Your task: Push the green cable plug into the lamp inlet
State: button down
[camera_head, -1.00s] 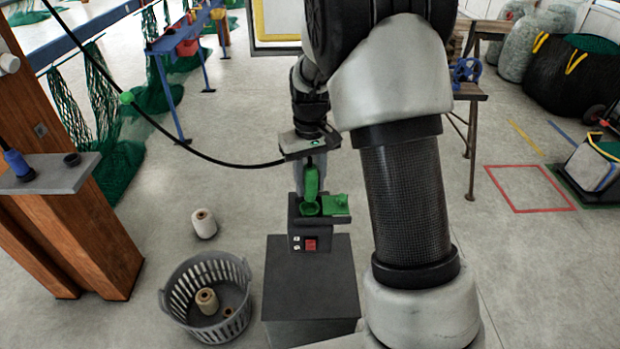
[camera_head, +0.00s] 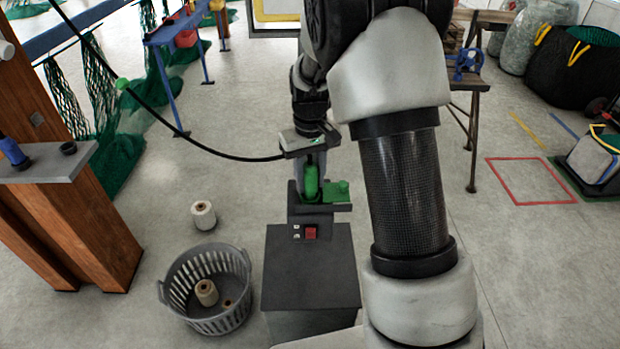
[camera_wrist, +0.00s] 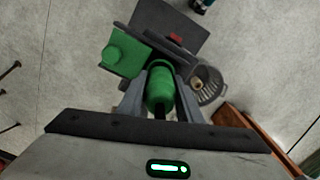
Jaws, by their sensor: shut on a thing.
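The green cable plug (camera_head: 311,182) is upright between the fingers of my gripper (camera_wrist: 160,100), which is shut on it. In the wrist view the plug (camera_wrist: 160,84) sits between the two grey fingers. The lamp inlet is on top of a dark box (camera_head: 297,232) with a red switch. Its green lid (camera_head: 336,193) is folded open to the right; the wrist view shows the lid (camera_wrist: 125,54) at upper left. The plug's lower end meets the inlet and covers its opening. I cannot tell how deep it sits.
A black cable (camera_head: 205,147) runs from my gripper to the upper left. A dark pedestal (camera_head: 312,265) carries the box. A grey basket (camera_head: 240,310) with spools and a loose spool (camera_head: 203,214) are at left. A wooden post (camera_head: 85,220) with a shelf (camera_head: 60,165) stands further left.

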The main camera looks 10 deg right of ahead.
jog(key=shift+f+b, duration=0.4)
jog(key=shift+f, duration=0.25)
jog(key=c, duration=1.2)
grip_release()
jog(key=shift+r, duration=0.1)
notch_tip(320, 180, up, 17)
jog(key=shift+r, duration=0.2)
jog(key=s+r+m+t+p, duration=0.1)
jog(key=s+r, duration=0.2)
jog(key=s, duration=0.3)
jog(key=s+r+t, duration=0.2)
jog(key=s+r, duration=0.2)
jog(key=s, duration=0.3)
jog(key=s+f+t, duration=0.1)
jog(key=s, duration=0.7)
jog(key=s+f+m+t, duration=0.1)
jog(key=s, duration=0.3)
jog(key=shift+f+t, duration=0.3)
jog(key=shift+f, duration=0.05)
